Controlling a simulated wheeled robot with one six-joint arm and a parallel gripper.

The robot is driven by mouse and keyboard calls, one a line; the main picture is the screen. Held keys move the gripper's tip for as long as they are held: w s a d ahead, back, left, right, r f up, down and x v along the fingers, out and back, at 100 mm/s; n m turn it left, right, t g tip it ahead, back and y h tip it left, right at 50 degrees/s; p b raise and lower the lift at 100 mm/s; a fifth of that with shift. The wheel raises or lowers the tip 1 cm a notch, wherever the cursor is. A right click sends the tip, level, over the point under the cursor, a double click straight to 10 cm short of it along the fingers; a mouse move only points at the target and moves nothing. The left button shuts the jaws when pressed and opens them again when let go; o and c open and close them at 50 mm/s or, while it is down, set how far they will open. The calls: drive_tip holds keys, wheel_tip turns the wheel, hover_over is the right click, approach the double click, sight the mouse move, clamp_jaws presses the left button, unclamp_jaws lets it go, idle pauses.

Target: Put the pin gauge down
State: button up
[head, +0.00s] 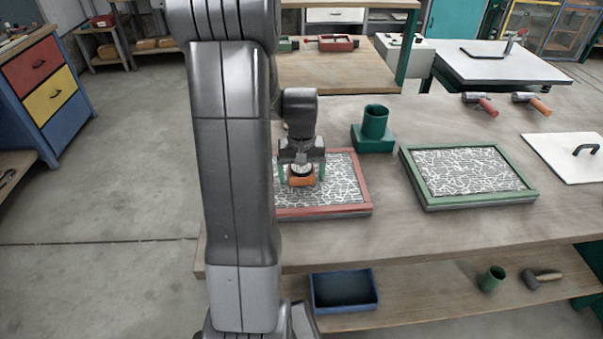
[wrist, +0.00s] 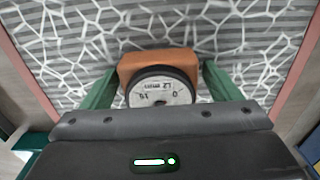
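The pin gauge has an orange body (head: 301,181) and a round white dial, which shows large in the wrist view (wrist: 160,92). My gripper (head: 302,174) points down over the red-framed panel (head: 352,212) of white fibre web. Its two green fingers sit against both sides of the orange body, and it is shut on the gauge. The gauge is upright over the web; whether its underside touches the web is hidden. My arm covers the left part of the red frame in the head view.
A green-framed fibre panel (head: 424,203) lies to the right. A green cup on a block (head: 373,143) stands behind, between the panels. A white board with a handle (head: 574,165) is at the far right. A blue bin (head: 344,307) sits on the lower shelf. Bare bench lies in front.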

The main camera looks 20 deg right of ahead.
wheel_tip(320, 180, up, 12)
drive_tip(key=shift+r, duration=0.2)
idle(0.4)
drive_tip(key=shift+o, duration=0.5)
idle(0.5)
drive_tip(key=shift+o, duration=1.4)
wheel_tip(320, 180, up, 10)
drive_tip(key=m+p, duration=1)
drive_tip(key=m, duration=0.8)
hover_over(302, 167)
drive_tip(key=d, duration=0.1)
wheel_tip(302, 167, down, 10)
drive_tip(key=b, duration=0.8)
drive_tip(key=shift+w+d+r+b, duration=0.15)
drive_tip(key=shift+w+d+b, duration=0.05)
drive_tip(key=shift+w+b, duration=0.2)
